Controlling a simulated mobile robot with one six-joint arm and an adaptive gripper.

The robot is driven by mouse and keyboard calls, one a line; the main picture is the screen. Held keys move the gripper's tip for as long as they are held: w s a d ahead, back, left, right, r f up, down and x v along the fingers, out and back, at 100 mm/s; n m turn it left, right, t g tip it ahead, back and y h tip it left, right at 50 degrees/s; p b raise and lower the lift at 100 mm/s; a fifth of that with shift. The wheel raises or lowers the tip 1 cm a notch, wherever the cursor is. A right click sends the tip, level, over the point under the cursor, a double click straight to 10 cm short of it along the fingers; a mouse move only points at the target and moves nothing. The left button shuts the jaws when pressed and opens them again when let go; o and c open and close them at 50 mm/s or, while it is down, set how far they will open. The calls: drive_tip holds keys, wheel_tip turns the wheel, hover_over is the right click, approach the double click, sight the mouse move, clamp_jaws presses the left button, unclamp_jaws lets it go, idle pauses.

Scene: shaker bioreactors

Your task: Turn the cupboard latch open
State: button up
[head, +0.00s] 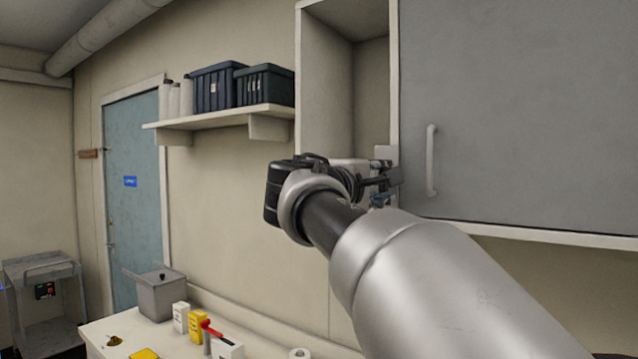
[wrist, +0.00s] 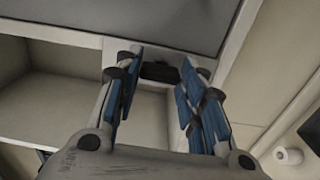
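The wall cupboard (head: 347,8) has an open bay on its left and a grey door (head: 520,110) with a pale vertical handle (head: 431,160) on its right. A light latch plate (head: 383,152) sits at the door's left edge, partly hidden by my gripper. My gripper (head: 390,180) is raised at this plate. In the wrist view my gripper (wrist: 163,65) has its blue-padded fingers apart, with a dark latch piece (wrist: 160,72) showing between them near the tips. I cannot tell whether either finger touches it.
A shelf (head: 220,118) with dark bins (head: 265,86) and white bottles is on the wall to the left. Below, a bench (head: 105,328) holds a grey box (head: 160,294), small cartons and a red-handled item. A blue door (head: 133,190) and a cart (head: 45,290) stand farther left.

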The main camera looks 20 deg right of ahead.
drive_tip(key=o, duration=0.4)
drive_tip(key=shift+o, duration=0.2)
drive_tip(key=v, duration=1.2)
drive_tip(key=shift+s, duration=0.1)
